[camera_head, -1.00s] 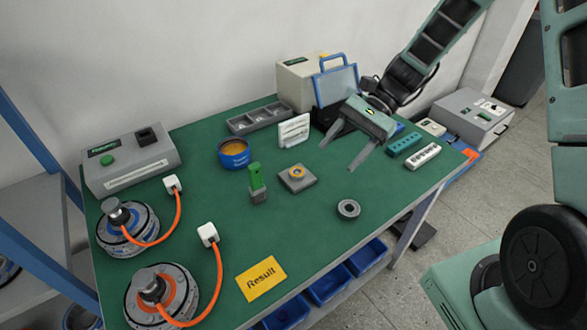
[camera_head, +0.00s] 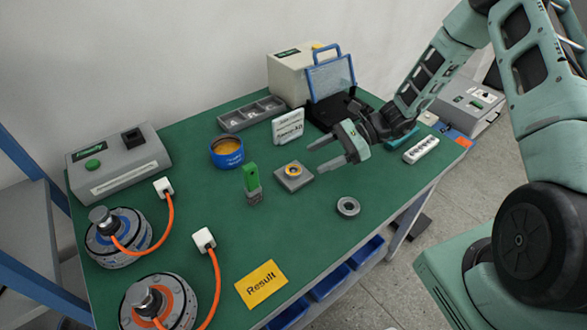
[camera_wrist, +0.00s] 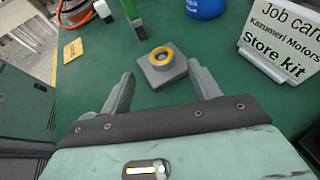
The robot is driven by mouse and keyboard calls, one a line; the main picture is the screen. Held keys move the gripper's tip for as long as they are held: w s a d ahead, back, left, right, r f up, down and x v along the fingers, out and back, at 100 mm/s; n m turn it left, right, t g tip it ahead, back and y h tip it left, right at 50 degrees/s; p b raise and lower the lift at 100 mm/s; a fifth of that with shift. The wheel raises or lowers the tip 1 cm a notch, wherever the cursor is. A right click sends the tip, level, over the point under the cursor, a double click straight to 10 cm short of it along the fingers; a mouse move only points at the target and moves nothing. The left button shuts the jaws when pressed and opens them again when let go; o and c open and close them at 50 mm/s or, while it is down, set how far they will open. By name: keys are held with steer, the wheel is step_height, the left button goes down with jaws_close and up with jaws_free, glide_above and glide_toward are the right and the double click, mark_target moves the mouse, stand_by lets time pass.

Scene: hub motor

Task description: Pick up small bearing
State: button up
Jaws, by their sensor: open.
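A small bearing with an orange-yellow ring (camera_head: 293,169) sits on a grey square block (camera_head: 296,183) near the middle of the green table. In the wrist view the small bearing (camera_wrist: 162,54) and its block (camera_wrist: 168,74) lie ahead, between the lines of the two fingers. My gripper (camera_head: 317,158) is open and empty, to the right of the block and above the table, its fingers pointing left toward it. Both fingers also show in the wrist view (camera_wrist: 161,72), apart from the block. A larger grey ring (camera_head: 348,206) lies flat on the table, nearer the front edge.
A green-and-grey upright piece (camera_head: 251,183) stands left of the block. A blue round tin (camera_head: 227,152) and a white job card (camera_head: 288,127) stand behind. A yellow Result card (camera_head: 261,284) lies in front. Motors with orange cables (camera_head: 160,304) fill the left side.

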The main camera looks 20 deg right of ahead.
mark_target(291, 171)
steer(key=shift+f+p+x, duration=0.2)
steer(key=shift+p+x, duration=0.55)
steer(key=shift+x, duration=2.5)
steer(key=shift+w+d, duration=0.1)
steer(key=c, duration=1.1)
